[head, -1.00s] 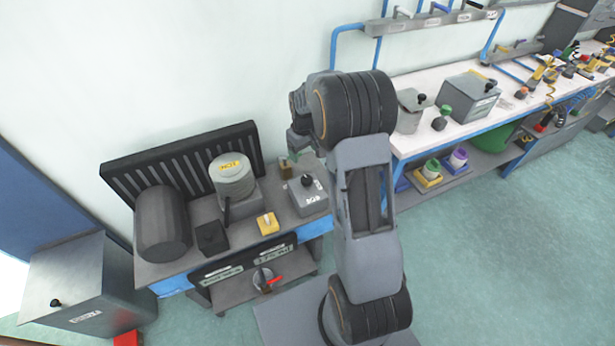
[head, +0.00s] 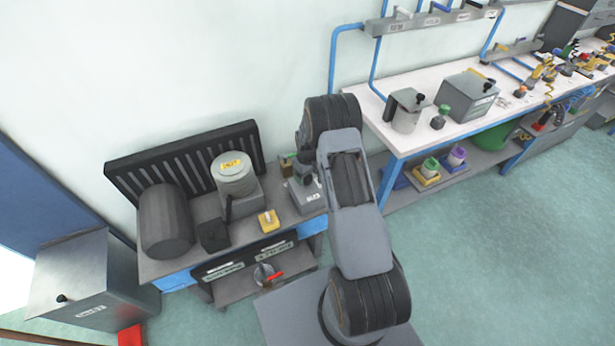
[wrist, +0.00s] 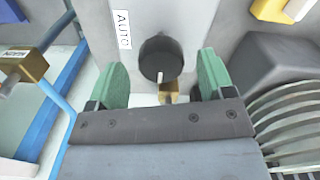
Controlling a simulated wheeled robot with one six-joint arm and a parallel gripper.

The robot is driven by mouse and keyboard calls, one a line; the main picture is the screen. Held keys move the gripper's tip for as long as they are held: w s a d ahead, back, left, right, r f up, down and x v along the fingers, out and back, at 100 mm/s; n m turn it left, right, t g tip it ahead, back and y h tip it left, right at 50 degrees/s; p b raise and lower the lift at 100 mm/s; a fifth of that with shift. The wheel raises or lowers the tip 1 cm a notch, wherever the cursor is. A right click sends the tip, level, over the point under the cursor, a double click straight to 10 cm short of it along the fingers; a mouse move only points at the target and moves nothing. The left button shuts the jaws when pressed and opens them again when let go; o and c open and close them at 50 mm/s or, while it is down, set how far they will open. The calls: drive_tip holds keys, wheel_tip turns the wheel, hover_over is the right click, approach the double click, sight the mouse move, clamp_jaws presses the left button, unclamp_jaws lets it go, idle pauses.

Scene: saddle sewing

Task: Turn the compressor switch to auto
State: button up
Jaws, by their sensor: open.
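The compressor switch is a round black knob (wrist: 160,56) on a light grey box in the wrist view. A white pointer mark on the knob points down in the picture. A white AUTO label (wrist: 123,30) is on the box to the upper left of the knob, so the pointer is not at AUTO. My gripper (wrist: 161,63) is open, with one green finger on each side of the knob and visible gaps between. I cannot tell how far above the knob the fingertips are. In the head view the switch box (head: 308,199) is partly hidden by my wrist.
On the same bench stand a grey compressor head with a yellow label (head: 233,176), a dark cylinder (head: 166,222) and a yellow block (head: 268,221). A brass valve (wrist: 22,66) is at the wrist view's left. A white workbench (head: 440,143) is to the right.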

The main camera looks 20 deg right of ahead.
drive_tip(key=shift+f, duration=0.9)
drive_tip(key=c, duration=0.9)
